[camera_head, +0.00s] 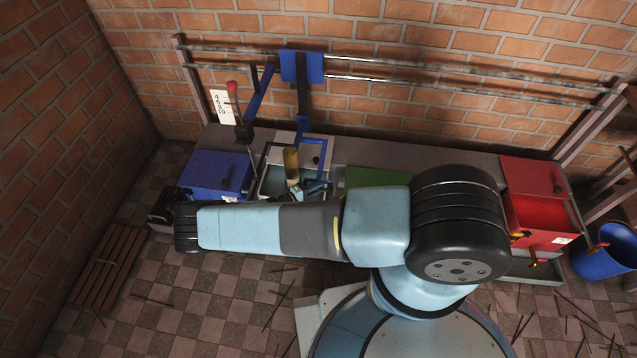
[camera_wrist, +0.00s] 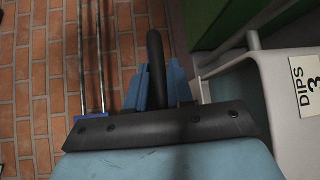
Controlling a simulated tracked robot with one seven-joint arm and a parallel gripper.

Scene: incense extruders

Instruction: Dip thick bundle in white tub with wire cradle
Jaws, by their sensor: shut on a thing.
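In the wrist view my gripper (camera_wrist: 155,92) has its blue fingers shut on a dark, round-ended rod (camera_wrist: 154,48). I cannot tell from its look whether this rod is a handle or part of a bundle. A pale tub (camera_wrist: 262,105) with a "DIPS 3" label (camera_wrist: 308,82) stands close on the right of the fingers. In the head view a pale tub (camera_head: 268,184) sits on the bench, with a thick tan cylinder (camera_head: 291,160) upright over it and a blue frame (camera_head: 326,150) beside it. My forearm hides the tub's front and most of my gripper. No wire cradle is clearly seen.
A blue box (camera_head: 215,172) stands left of the tub and a red box (camera_head: 538,190) at the bench's right end. Metal rails (camera_head: 420,62) run along the brick wall.

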